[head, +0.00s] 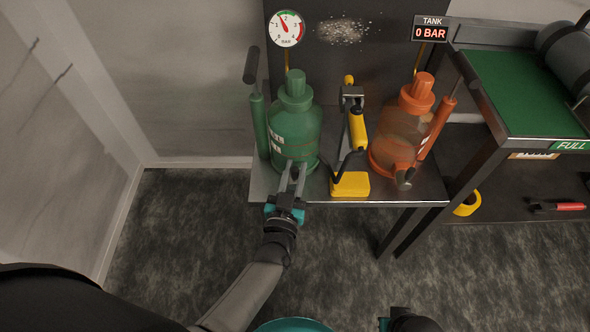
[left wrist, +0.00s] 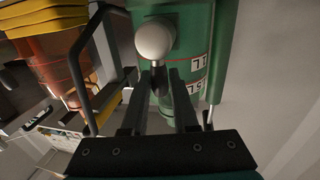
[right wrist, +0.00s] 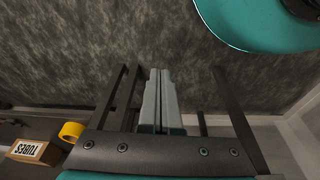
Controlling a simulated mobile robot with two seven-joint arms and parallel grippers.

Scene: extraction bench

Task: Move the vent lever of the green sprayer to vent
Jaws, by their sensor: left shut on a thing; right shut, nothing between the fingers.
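The green sprayer (head: 295,130) stands upright at the left of the metal bench, with its pump handle (head: 251,66) to its left. My left gripper (head: 291,176) is at the low front of the sprayer. In the left wrist view, its fingers (left wrist: 164,78) are closed around the stem of the vent lever, below a pale round knob (left wrist: 154,40). The green body and its red-lined label are behind. The gripper hides part of the lever; its exact setting cannot be told. My right gripper (right wrist: 158,80) is shut and empty, over the floor.
A yellow stand (head: 350,184) is just right of my left gripper. The orange sprayer (head: 398,140) is beyond it. A round gauge (head: 285,28) with a red needle hangs above; a display (head: 430,33) reads TANK 0 BAR. A green-topped table (head: 520,90) is at right.

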